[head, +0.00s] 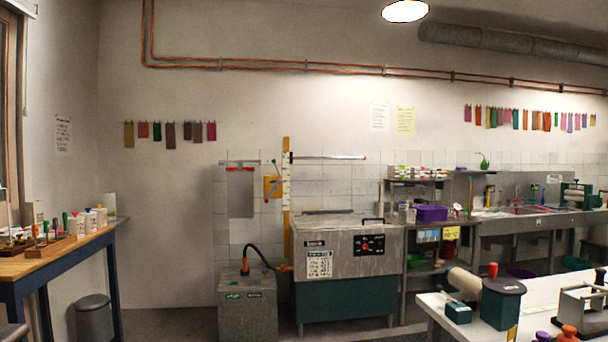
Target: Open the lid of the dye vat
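The dye vat (349,268) stands against the back wall at the middle of the head view. It has a grey upper body with a dark control panel and red knob (368,244), a white notice, and a dark green lower part on legs. Its flat grey lid (330,217) lies level on top and looks closed. A dark handle (373,220) shows at the right of the lid. The inside of the vat is hidden. Neither of my grippers is in view.
A grey box (247,311) with a black hose stands left of the vat. A steel bench with a purple tub (431,213) adjoins its right. A white table (436,303) fills the front right; a wooden table (60,262) stands left. Floor between is clear.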

